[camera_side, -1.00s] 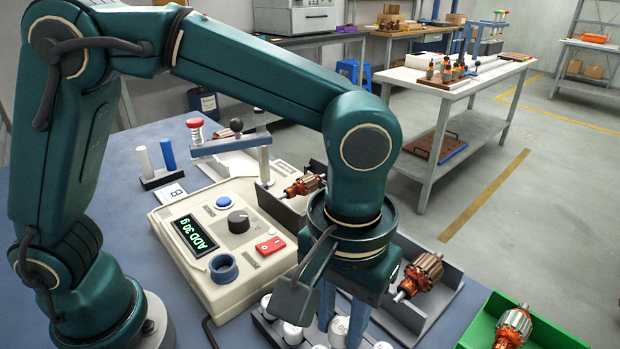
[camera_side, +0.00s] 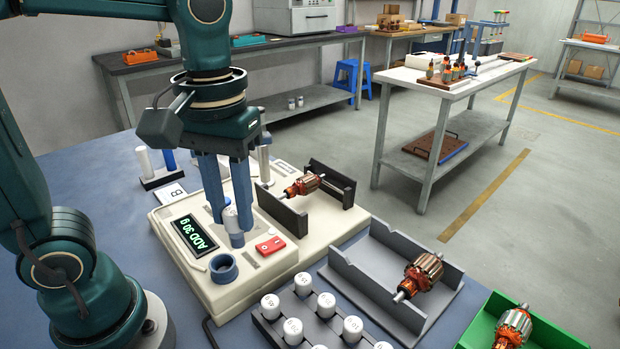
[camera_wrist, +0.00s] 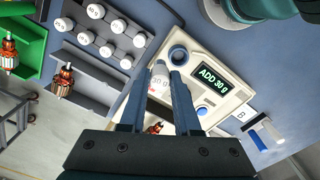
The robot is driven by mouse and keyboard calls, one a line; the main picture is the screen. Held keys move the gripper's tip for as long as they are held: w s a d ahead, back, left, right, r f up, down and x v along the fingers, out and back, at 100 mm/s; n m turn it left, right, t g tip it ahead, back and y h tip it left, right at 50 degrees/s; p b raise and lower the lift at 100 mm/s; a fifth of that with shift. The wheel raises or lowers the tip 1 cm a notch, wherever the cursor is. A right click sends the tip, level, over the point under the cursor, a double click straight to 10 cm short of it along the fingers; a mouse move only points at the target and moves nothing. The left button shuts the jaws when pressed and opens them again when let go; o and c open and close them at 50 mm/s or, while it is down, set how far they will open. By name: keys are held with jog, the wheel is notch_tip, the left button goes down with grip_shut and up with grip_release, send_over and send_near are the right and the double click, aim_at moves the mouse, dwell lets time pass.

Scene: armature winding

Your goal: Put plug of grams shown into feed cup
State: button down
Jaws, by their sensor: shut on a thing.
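The display (camera_side: 195,236) on the beige machine reads "ADD 30 g". The feed cup (camera_side: 223,268) is a dark blue ring on the machine's near end, with nothing seen in it. My gripper (camera_side: 232,228) is shut on a white plug (camera_side: 230,219), above the machine's top, behind the cup in the side view. In the wrist view the plug (camera_wrist: 160,75) sits between the blue fingers, with a marking that looks like "30 g". The feed cup (camera_wrist: 178,56) shows just beyond it, apart from the plug.
A dark rack (camera_side: 300,312) holds several white plugs in front of the machine. A red switch (camera_side: 270,245) lies right of my gripper. A copper armature (camera_side: 305,185) sits between dark supports, another (camera_side: 422,275) in a grey cradle, another (camera_side: 513,328) in a green tray.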

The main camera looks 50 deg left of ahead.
jog(key=shift+s+a+f+n, duration=0.25)
jog(key=shift+a+f+n, duration=0.1)
jog(key=shift+a+f, duration=0.25)
jog(key=shift+s+a+f+n, duration=0.25)
jog(key=shift+a+f+n, duration=0.15)
jog(key=shift+a+f, duration=0.15)
jog(key=shift+s+a+f+n, duration=0.25)
jog(key=shift+a+f+n, duration=0.1)
jog(key=shift+a+f, duration=0.25)
jog(key=shift+f, duration=1.85)
dwell(1.6)
jog(key=c, duration=0.5)
grip_release()
jog(key=shift+c, duration=0.2)
